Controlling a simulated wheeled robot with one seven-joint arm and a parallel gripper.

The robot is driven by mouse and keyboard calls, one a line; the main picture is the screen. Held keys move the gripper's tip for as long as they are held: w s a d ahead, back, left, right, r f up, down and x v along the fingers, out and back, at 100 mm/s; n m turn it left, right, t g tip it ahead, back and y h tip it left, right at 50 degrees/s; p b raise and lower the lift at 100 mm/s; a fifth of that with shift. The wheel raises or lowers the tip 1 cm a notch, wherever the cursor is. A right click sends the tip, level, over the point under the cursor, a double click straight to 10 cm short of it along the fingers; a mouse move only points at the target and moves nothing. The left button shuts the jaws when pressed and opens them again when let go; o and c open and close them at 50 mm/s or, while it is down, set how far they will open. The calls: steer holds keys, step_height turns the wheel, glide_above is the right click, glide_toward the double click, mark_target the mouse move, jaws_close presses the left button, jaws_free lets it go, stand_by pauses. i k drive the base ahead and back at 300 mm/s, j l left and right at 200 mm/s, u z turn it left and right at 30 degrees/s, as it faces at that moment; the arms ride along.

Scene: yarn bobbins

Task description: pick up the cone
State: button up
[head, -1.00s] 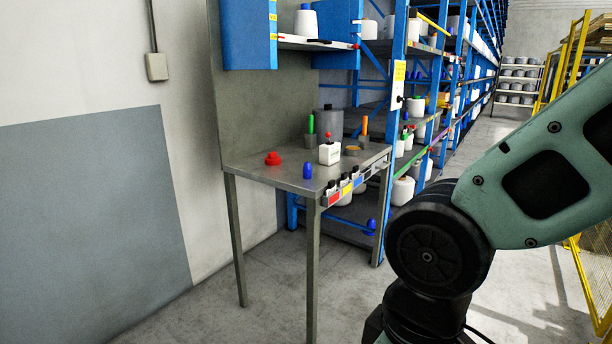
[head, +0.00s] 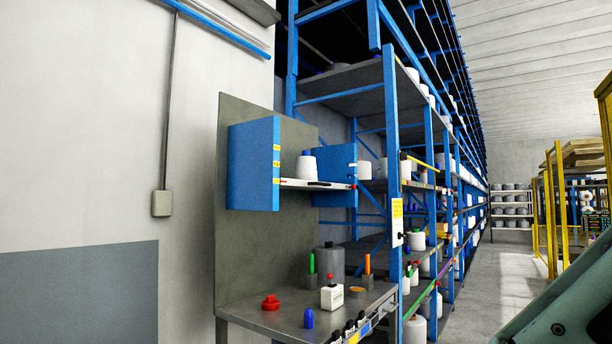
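A white yarn cone with a blue top (head: 307,168) stands upright on the shelf board between two blue panels. A small blue cone-shaped piece (head: 308,318) stands on the metal table below. The frames do not show which of these is the cone of the task. My gripper is out of view. Only a green part of my arm (head: 565,315) shows at the lower right, apart from both.
The metal table (head: 245,310) also holds a red knob-like piece (head: 270,302), a white box with a red top (head: 332,297) and a grey bobbin (head: 329,262). Blue racks (head: 392,150) with several bobbins stand behind. Open floor (head: 480,262) lies right of them.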

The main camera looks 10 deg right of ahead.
mark_target(305, 170)
steer(key=i+l+u, duration=0.1)
steer(key=i+l, duration=0.2)
steer(key=i+l+u, duration=0.1)
steer(key=i+l, duration=0.25)
steer(key=i+l+u, duration=0.1)
steer(key=i+l, duration=0.2)
steer(key=i+l+u, duration=0.15)
steer(key=l, duration=0.35)
steer(key=i+l+u, duration=0.1)
steer(key=i+l, duration=0.25)
steer(key=i+l+u, duration=0.1)
steer(key=i+l, duration=0.15)
steer(key=l, duration=0.3)
steer(key=i+l+u, duration=0.1)
steer(key=i+l, duration=0.15)
steer(key=l, duration=0.25)
steer(key=i+l+u, duration=0.1)
steer(key=l, duration=0.4)
steer(key=i, duration=0.1)
